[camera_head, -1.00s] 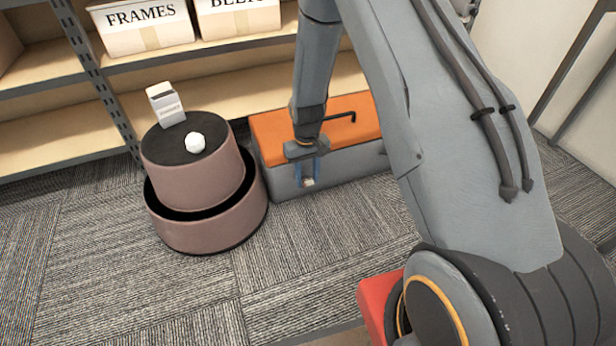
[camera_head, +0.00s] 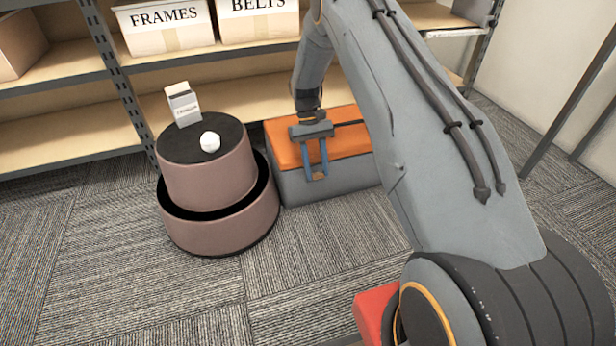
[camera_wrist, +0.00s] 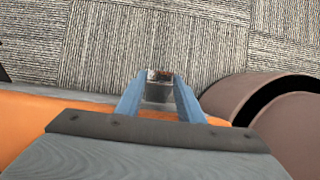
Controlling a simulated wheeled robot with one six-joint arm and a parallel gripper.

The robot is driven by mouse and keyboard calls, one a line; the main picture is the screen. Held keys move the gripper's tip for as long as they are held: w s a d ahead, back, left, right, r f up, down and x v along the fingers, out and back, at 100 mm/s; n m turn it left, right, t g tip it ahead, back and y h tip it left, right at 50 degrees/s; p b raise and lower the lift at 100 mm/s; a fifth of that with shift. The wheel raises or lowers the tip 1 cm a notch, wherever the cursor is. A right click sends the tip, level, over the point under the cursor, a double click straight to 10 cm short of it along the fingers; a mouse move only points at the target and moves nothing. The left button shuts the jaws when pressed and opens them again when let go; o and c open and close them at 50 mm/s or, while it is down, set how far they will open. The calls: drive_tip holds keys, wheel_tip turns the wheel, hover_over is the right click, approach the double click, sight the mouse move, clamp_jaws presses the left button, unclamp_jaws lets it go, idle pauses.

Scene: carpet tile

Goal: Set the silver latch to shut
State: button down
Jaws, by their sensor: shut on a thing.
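The silver latch (camera_wrist: 159,90) is on the front of a grey box with an orange lid (camera_head: 284,143). In the wrist view it is a small metal piece between my two blue fingers. My gripper (camera_head: 316,177) reaches down over the box's front edge, its fingers shut on the latch; it also shows in the wrist view (camera_wrist: 160,76). The fingers hide part of the latch, and its exact angle is hard to tell.
A round two-tier brown stand (camera_head: 208,180) is close to the box's left, with a white carton (camera_head: 183,104) and a white lump (camera_head: 210,142) on top. Shelving (camera_head: 75,125) with labelled bins stands behind. Carpet in front is clear.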

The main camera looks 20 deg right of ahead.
drive_tip(key=shift+w+g, duration=0.25)
drive_tip(key=shift+g, duration=0.05)
drive_tip(key=c, duration=1.2)
unclamp_jaws()
drive_tip(key=shift+p+v, duration=1.05)
drive_tip(key=shift+v, duration=2.85)
